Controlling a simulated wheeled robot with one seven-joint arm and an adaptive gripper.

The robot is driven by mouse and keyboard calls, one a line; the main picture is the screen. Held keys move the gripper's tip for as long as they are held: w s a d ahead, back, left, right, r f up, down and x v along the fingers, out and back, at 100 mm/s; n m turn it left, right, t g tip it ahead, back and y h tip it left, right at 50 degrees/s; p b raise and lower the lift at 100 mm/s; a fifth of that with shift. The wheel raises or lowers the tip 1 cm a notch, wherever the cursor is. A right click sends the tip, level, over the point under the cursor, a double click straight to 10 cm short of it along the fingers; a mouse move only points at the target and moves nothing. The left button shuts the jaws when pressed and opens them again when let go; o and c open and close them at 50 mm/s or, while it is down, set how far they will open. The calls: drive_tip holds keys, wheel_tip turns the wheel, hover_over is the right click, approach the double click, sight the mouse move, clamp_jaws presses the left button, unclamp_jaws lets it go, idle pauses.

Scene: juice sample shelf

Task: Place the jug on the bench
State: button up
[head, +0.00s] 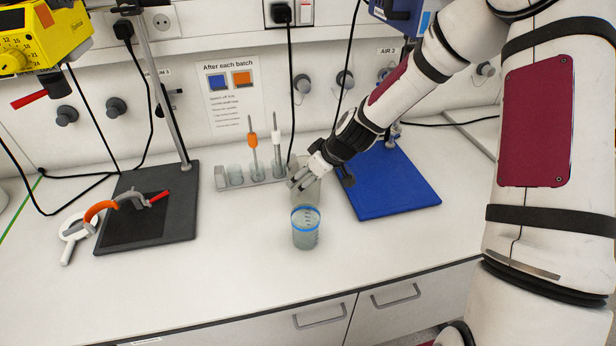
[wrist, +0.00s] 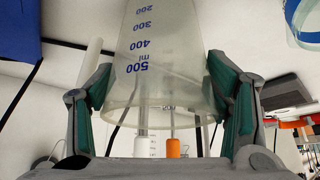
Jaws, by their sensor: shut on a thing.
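The jug (head: 307,193) is a clear, tapered vessel; its blue graduations up to 500 ml show in the wrist view (wrist: 165,65). My gripper (head: 304,177) is shut on it near its rim, with one finger on each side in the wrist view (wrist: 160,95). The jug looks upright over the white bench (head: 190,285), near its middle. I cannot tell whether its base touches the bench, because a blue-rimmed clear beaker (head: 305,238) stands in front and hides its lower part.
A grey rack (head: 222,183) with orange- and white-topped tools stands close behind and left. A blue board (head: 410,195) lies to the right. A dark stand base (head: 180,225), an orange-handled clamp (head: 97,209) and a white ring tool (head: 68,250) are at left. The front-left bench is clear.

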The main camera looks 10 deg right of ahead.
drive_tip(key=shift+f, duration=0.2)
drive_tip(key=o, duration=1.6)
drive_tip(key=shift+r, duration=0.1)
drive_tip(key=shift+s+d+r, duration=0.15)
drive_tip(key=shift+r, duration=0.2)
drive_tip(key=p+v, duration=0.1)
drive_tip(key=v, duration=1)
drive_tip(key=s+r+m+h, duration=0.1)
drive_tip(key=s+r+m, duration=0.1)
drive_tip(key=s+r, duration=0.4)
drive_tip(key=s+r+m+h, duration=0.1)
drive_tip(key=s+r+m, duration=0.2)
drive_tip(key=s+r, duration=0.4)
drive_tip(key=s+r+m+h, duration=0.1)
drive_tip(key=s+r, duration=0.6)
drive_tip(key=s, duration=0.7)
drive_tip(key=shift+s+d+m+h, duration=0.3)
drive_tip(key=shift+s+m+h, duration=0.1)
drive_tip(key=shift+m, duration=0.3)
